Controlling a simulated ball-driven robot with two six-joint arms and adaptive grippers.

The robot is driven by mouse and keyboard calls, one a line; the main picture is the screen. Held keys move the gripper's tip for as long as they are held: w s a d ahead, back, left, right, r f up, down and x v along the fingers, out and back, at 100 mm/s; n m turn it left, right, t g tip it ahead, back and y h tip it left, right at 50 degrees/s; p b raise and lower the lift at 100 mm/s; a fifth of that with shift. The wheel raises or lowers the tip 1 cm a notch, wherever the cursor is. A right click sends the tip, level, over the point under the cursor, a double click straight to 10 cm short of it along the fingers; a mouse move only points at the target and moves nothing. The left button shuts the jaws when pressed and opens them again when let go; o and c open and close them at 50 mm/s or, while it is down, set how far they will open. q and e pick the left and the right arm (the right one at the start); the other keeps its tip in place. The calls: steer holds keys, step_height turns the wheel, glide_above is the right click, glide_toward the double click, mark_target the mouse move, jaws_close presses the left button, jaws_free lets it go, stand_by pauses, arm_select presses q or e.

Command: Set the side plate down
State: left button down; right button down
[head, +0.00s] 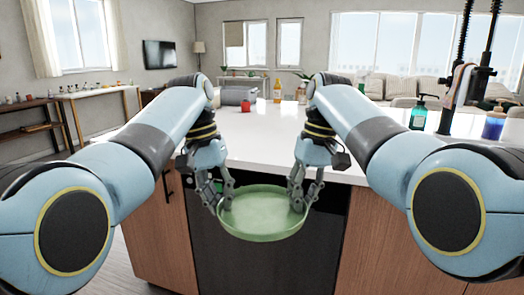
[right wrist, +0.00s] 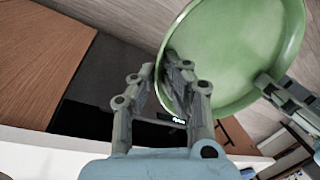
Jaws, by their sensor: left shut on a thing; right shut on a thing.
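The side plate (head: 262,215) is a round, light green plate with a raised rim. It is held in the air in front of the island's near edge, below the countertop level in the head view. My left gripper (head: 220,203) is shut on its left rim, and my right gripper (head: 303,202) is shut on its right rim. In the right wrist view the plate (right wrist: 232,50) fills the upper right, with its rim between the fingers of my right gripper (right wrist: 175,85). Part of my left gripper (right wrist: 290,95) shows at the plate's far side.
The white island countertop (head: 262,150) is clear near its front edge. Farther back stand a red apple-like item (head: 245,106), a toaster-like grey appliance (head: 238,96) and an orange bottle (head: 277,91).

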mark_target(305, 211)
arm_select(q)
steer(key=shift+s, duration=0.2)
arm_select(e)
steer(key=shift+s, duration=0.2)
